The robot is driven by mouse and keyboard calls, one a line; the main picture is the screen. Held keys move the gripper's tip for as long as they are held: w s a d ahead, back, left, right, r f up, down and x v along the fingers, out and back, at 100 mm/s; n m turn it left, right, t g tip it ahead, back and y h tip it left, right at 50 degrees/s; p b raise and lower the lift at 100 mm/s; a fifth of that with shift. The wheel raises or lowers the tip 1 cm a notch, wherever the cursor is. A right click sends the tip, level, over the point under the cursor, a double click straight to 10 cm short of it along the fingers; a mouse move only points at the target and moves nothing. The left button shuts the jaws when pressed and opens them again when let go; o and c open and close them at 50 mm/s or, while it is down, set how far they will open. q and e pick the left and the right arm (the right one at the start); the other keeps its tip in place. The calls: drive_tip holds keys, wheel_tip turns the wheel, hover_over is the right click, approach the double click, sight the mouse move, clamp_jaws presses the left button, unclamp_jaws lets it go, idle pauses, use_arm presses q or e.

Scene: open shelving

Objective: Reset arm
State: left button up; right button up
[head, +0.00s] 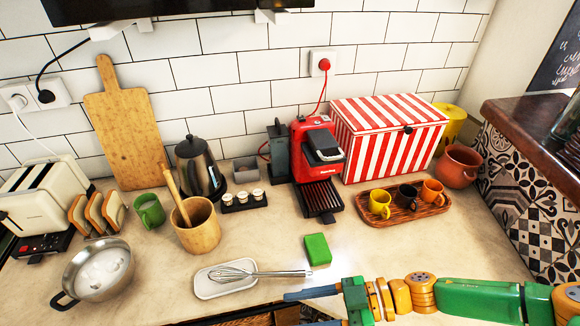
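My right arm comes in from the lower right, with green and orange links. Its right gripper (305,308) is at the bottom centre, over the front edge of the counter. One dark finger points left, and a second shows partly at the bottom edge of the picture, with a gap between them. Nothing is seen between them. The gripper is just below the whisk (258,273) and the green sponge (317,249). My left gripper is not in view.
The counter (350,255) holds a steel pot (98,270), wooden pot (198,228), kettle (197,165), red coffee machine (316,150), striped box (388,138) and cup tray (421,211). Counter right of the sponge is clear. A raised ledge (530,125) bounds the right.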

drive_tip(key=w+a+r+m+t, duration=0.2)
drive_tip(key=a+t, duration=0.2)
drive_tip(key=a, duration=0.1)
drive_tip(key=w+a+r+m+t, duration=0.2)
drive_tip(key=w+a+m+t, duration=0.1)
drive_tip(key=a+t, duration=0.15)
drive_tip(key=d+f+m+h, duration=0.4)
drive_tip(key=d+m+h, duration=0.1)
drive_tip(key=d+h, duration=0.15)
drive_tip(key=d+f+m+h, duration=0.4)
drive_tip(key=d+f+h, duration=0.1)
drive_tip(key=d, duration=0.3)
drive_tip(key=s+d+f+m+g+h, duration=0.4)
drive_tip(key=s+d+f, duration=0.3)
drive_tip(key=s+d, duration=0.35)
wheel_tip(320, 180, down, 22)
drive_tip(key=s+n+g+b, duration=0.2)
drive_tip(key=b, duration=0.4)
use_arm(q)
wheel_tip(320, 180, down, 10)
drive_tip(key=b, duration=0.4)
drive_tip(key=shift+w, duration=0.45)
use_arm(e)
drive_tip(key=s+d+f, duration=0.1)
drive_tip(key=s+f, duration=1.1)
drive_tip(key=f, duration=0.1)
drive_tip(key=shift+d+f+g, duration=0.25)
drive_tip(key=shift+f+g, duration=0.1)
drive_tip(key=shift+g, duration=0.1)
